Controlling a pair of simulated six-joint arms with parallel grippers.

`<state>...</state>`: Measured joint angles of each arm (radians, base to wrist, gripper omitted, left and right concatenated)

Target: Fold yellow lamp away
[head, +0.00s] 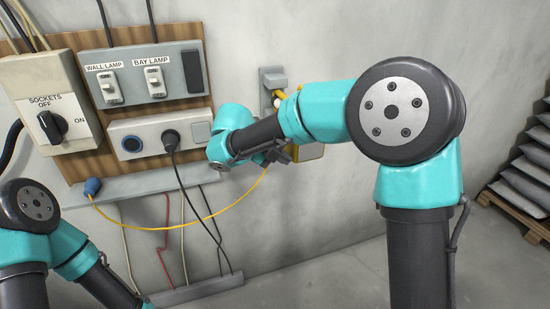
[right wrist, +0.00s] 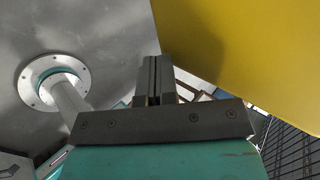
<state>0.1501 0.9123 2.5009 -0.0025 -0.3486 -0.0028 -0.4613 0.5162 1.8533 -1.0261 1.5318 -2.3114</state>
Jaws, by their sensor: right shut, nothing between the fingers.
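The yellow lamp is mostly hidden behind my right arm in the head view. Part of its yellow body (head: 314,152) shows below my forearm, and a short yellow piece shows above it at the grey wall bracket (head: 271,76). In the right wrist view a broad yellow surface of the lamp (right wrist: 250,45) fills the upper right, close beside the fingers. My right gripper (head: 282,155) is at the lamp's left side, shut and empty; its closed fingers (right wrist: 155,80) show in the wrist view. Whether they touch the lamp I cannot tell. My left gripper is out of view; only its arm shows.
A wall board holds a sockets switch box (head: 55,100), a two-switch lamp panel (head: 145,76) and a socket strip (head: 150,138) with a black plug (head: 171,139). A yellow cable (head: 215,213) hangs from a blue plug (head: 92,186). Stacked sacks (head: 525,165) stand far right.

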